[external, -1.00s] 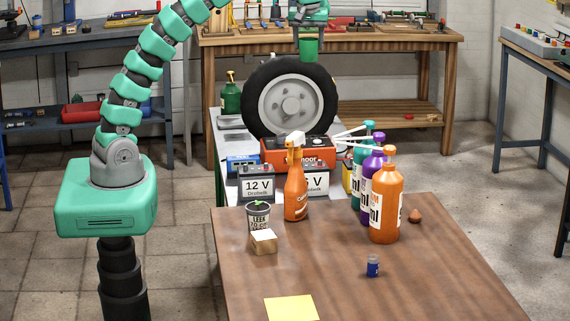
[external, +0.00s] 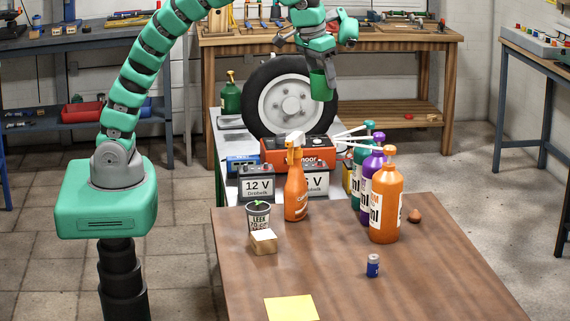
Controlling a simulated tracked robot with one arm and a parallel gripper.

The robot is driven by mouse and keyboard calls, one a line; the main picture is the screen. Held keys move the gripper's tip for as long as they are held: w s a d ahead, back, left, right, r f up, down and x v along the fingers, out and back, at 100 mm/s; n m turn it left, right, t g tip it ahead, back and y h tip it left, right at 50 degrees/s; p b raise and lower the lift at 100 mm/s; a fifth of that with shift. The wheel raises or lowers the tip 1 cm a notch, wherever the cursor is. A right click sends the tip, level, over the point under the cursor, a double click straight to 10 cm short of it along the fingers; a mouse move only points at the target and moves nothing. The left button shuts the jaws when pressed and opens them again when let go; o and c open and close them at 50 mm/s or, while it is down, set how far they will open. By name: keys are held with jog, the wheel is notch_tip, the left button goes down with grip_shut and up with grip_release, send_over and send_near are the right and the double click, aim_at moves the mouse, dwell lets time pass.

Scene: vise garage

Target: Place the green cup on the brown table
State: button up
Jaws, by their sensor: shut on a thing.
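My gripper (external: 325,67) is shut on the green cup (external: 320,87). It holds the cup in the air, slightly tilted, in front of the tyre's right side in the picture. The brown table (external: 340,285) stands in the foreground, below and nearer than the cup. The fingertips are small and partly merge with the cup's rim.
On the table stand an orange spray bottle (external: 296,196), a labelled cup with a plant (external: 258,216), a wooden block (external: 263,242), several large bottles (external: 386,205), a blue can (external: 373,265) and a yellow note (external: 291,308). The table's front right is clear. A tyre (external: 262,100) stands behind.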

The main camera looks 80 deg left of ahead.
jog(key=s+d+m, duration=0.2)
jog(key=s+d, duration=0.4)
jog(key=d, duration=0.2)
jog(key=s+d+m+h, duration=0.1)
jog(key=s+d+m, duration=0.2)
jog(key=s+d, duration=0.2)
jog(key=d, duration=0.3)
jog(key=shift+s+d+h, duration=0.3)
jog(key=shift+s, duration=0.1)
jog(key=s+d+m, duration=0.1)
jog(key=s+d, duration=0.2)
jog(key=s, duration=0.2)
jog(key=s+d+m, duration=0.2)
jog(key=s+d, duration=0.2)
jog(key=s+d+m+h, duration=0.1)
jog(key=s+d+m, duration=0.1)
jog(key=s, duration=0.3)
jog(key=shift+s+d+f, duration=0.1)
jog(key=shift+s+d, duration=0.25)
jog(key=shift+d, duration=0.4)
send_over(271, 310)
jog(key=f, duration=2.7)
jog(key=shift+s+a+f+b, duration=0.25)
jog(key=shift+s+a+b, duration=0.05)
jog(key=shift+a+b, duration=0.05)
jog(key=shift+w+d, duration=0.3)
jog(key=shift+w, duration=0.05)
jog(key=shift+f, duration=1.8)
